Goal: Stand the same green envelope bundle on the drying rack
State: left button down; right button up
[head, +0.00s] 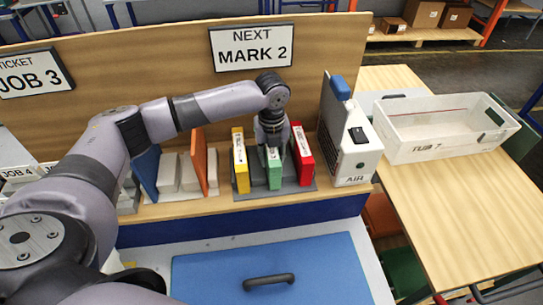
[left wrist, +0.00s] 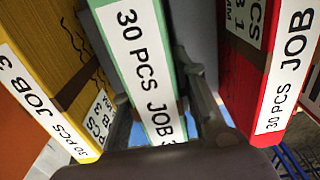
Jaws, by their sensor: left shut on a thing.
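The green envelope bundle (head: 274,170) stands roughly upright on a grey rack (head: 250,193) on the wooden shelf, between a yellow bundle (head: 240,160) and a red bundle (head: 302,150). My left gripper (head: 273,150) reaches down from above and is shut on the green bundle. In the left wrist view the green bundle (left wrist: 145,65) sits between the fingers (left wrist: 165,120), with its white "30 PCS JOB" label facing the camera. The yellow bundle (left wrist: 45,70) and red bundle (left wrist: 285,75) flank it, apart from it. Whether its lower edge touches the rack is unclear. My right gripper is out of view.
A white AIR unit (head: 350,140) stands just right of the rack. A white tub (head: 445,150) sits on the right-hand table. Blue and orange dividers (head: 200,160) with pale bundles stand to the left. A "NEXT MARK 2" sign (head: 251,47) hangs on the back panel.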

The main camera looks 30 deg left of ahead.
pick_arm(q)
jog(key=shift+f, duration=0.1)
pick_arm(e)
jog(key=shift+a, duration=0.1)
pick_arm(q)
jog(key=c, duration=1.6)
grip_release()
jog(key=shift+c, duration=0.2)
jog(key=o, duration=0.3)
jog(key=shift+o, duration=0.2)
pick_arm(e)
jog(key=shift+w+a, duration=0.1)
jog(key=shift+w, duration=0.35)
pick_arm(q)
jog(key=shift+r, duration=0.6)
notch_tip(320, 180, up, 11)
jog(key=b, duration=0.3)
jog(key=shift+r, duration=0.1)
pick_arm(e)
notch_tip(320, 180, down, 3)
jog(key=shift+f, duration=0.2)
pick_arm(q)
jog(key=shift+d, duration=0.1)
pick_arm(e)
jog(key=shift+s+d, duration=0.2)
